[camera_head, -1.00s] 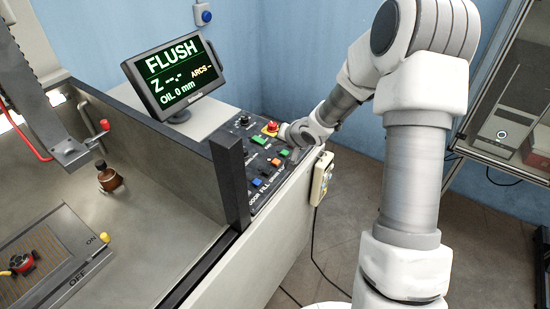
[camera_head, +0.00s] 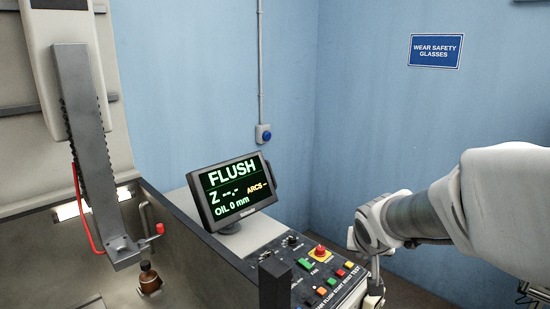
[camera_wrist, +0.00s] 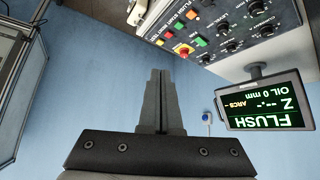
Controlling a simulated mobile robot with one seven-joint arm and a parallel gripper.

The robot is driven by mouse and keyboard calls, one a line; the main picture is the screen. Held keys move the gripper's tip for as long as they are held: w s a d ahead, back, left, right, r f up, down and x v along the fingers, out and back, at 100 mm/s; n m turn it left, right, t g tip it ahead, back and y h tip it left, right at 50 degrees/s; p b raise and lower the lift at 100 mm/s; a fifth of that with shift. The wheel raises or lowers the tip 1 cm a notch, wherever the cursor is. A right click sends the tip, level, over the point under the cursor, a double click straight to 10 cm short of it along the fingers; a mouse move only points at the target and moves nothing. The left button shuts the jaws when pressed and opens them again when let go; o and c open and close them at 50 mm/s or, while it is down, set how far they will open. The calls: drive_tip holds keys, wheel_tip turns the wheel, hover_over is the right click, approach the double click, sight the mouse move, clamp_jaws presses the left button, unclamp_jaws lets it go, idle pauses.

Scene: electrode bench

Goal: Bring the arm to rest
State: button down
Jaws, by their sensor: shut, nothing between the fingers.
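My arm reaches in from the right edge in the head view, with its wrist beside the right end of the button panel (camera_head: 322,272). In the wrist view my gripper (camera_wrist: 160,75) is shut, its two dark fingers side by side with nothing between them. It points at open space in front of the blue wall, with the panel beyond it at the upper right.
A monitor (camera_head: 236,192) reading FLUSH, OIL 0 mm stands left of the panel. A red stop button (camera_head: 319,252) sits on the panel near my wrist. A brown bottle (camera_head: 149,278) stands in the tank. A glass-sided cabinet (camera_wrist: 18,75) shows at left in the wrist view.

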drive_tip(key=s+a+r+n+g+y, duration=0.1)
drive_tip(key=s+a+r, duration=0.1)
drive_tip(key=s, duration=0.9)
drive_tip(key=s+a+r+n+g+y, duration=0.1)
drive_tip(key=s+a+r, duration=0.1)
drive_tip(key=s, duration=0.9)
drive_tip(key=shift+s+a+r+n, duration=0.15)
drive_tip(key=shift+a+r+n, duration=0.25)
drive_tip(key=shift+r, duration=0.05)
drive_tip(key=shift+a, duration=0.2)
